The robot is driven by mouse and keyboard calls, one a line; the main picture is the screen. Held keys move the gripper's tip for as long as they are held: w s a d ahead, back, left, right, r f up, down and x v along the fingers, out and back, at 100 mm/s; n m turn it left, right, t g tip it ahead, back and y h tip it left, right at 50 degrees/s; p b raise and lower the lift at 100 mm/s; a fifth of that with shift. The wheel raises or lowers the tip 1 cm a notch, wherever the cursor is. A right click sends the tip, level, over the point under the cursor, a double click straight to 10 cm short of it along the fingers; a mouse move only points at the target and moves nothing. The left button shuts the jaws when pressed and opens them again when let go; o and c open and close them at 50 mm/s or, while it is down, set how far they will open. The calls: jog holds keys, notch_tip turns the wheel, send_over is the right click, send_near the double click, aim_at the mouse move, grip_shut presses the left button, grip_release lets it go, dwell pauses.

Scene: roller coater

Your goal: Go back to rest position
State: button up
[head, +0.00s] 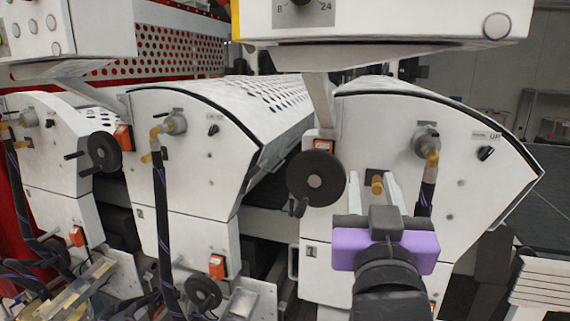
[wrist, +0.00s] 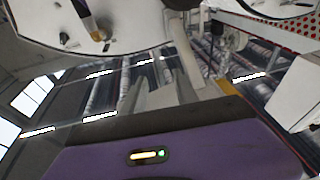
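My gripper (head: 370,182) is raised in front of the right white roller unit (head: 463,190) in the head view. Its body is purple, and its two pale fingers stand apart with nothing visibly held between them. A small brass-coloured knob on the panel (head: 377,184) shows in the gap between the fingers; I cannot tell the distance to it. In the wrist view, the gripper's purple body (wrist: 190,150) fills the bottom and the grey fingers (wrist: 165,85) reach upward.
A black handwheel (head: 317,178) sticks out left of my gripper. A hose with a brass elbow (head: 432,160) hangs to its right. A white control box (head: 380,22) overhangs above. Another roller unit (head: 185,180) stands to the left. Slatted white material (head: 540,285) lies at lower right.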

jog(key=s+d+f+n+g+y, duration=0.1)
jog(key=s+f, duration=0.3)
jog(key=f, duration=0.5)
jog(key=s+d+f+n+g+y, duration=0.15)
jog(key=s+f, duration=0.25)
jog(key=f, duration=0.5)
jog(key=s+f+n+y, duration=0.15)
jog(key=s+f, duration=0.25)
jog(key=f, duration=0.4)
jog(key=s+d+f+m+g, duration=0.1)
jog(key=s+f, duration=0.1)
jog(key=s, duration=0.7)
jog(key=s+d+f+g, duration=0.1)
jog(key=s+d+f, duration=0.1)
jog(key=s, duration=0.7)
jog(key=s+d+f+m+g, duration=0.1)
jog(key=s+f, duration=0.3)
jog(key=s, duration=0.5)
jog(key=shift+d+f+m, duration=0.15)
jog(key=shift+d+m, duration=0.15)
jog(key=shift+d, duration=0.15)
